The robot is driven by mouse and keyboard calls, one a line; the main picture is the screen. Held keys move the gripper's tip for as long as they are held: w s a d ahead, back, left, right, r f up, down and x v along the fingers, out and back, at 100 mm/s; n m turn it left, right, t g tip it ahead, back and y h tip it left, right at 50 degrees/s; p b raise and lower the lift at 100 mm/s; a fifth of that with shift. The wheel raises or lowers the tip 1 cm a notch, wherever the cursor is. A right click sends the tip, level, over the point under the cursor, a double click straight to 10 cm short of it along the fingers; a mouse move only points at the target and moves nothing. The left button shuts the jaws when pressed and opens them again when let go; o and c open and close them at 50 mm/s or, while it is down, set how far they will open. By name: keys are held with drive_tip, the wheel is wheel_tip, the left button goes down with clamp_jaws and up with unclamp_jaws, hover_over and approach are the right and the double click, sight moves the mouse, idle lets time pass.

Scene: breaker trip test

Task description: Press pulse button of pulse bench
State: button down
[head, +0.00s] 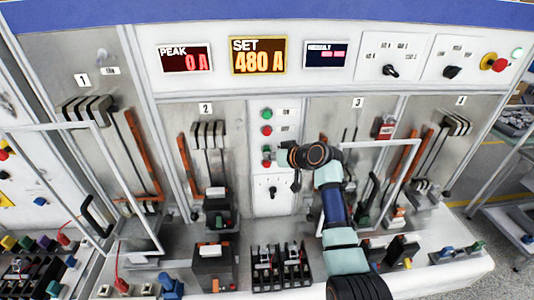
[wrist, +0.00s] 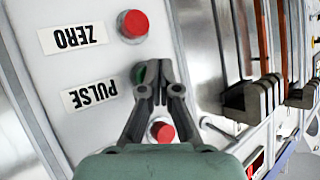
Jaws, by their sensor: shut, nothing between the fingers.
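The pulse button is a green button (wrist: 140,74) on a light panel, beside an upside-down PULSE label (wrist: 90,95) in the wrist view. My gripper (wrist: 163,85) is shut and empty, and its fingertips cover part of the green button. I cannot tell whether they touch it. In the head view my gripper (head: 283,156) is at the middle panel, right beside the lower green button (head: 266,149).
A red button (wrist: 133,25) by the ZERO label sits close on one side of the pulse button. Another red button (wrist: 160,131) sits on the other side, partly behind my fingers. A rotary knob (head: 272,190) is lower on the panel. Breaker bays stand on both sides.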

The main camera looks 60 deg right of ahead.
drive_tip(key=shift+w+d+b, duration=0.15)
drive_tip(key=shift+d+b, duration=0.1)
drive_tip(key=shift+b, duration=0.05)
drive_tip(key=shift+a+r+p, duration=0.1)
drive_tip(key=shift+p, duration=0.2)
drive_tip(key=shift+s+a+p, duration=0.5)
drive_tip(key=shift+a+p, duration=0.2)
drive_tip(key=shift+s+a+p, duration=0.45)
drive_tip(key=shift+a+p, duration=0.25)
drive_tip(key=shift+s+a+p, duration=0.45)
drive_tip(key=shift+a+p, duration=0.25)
drive_tip(key=shift+s+a+p, duration=0.45)
drive_tip(key=shift+a+p, duration=0.25)
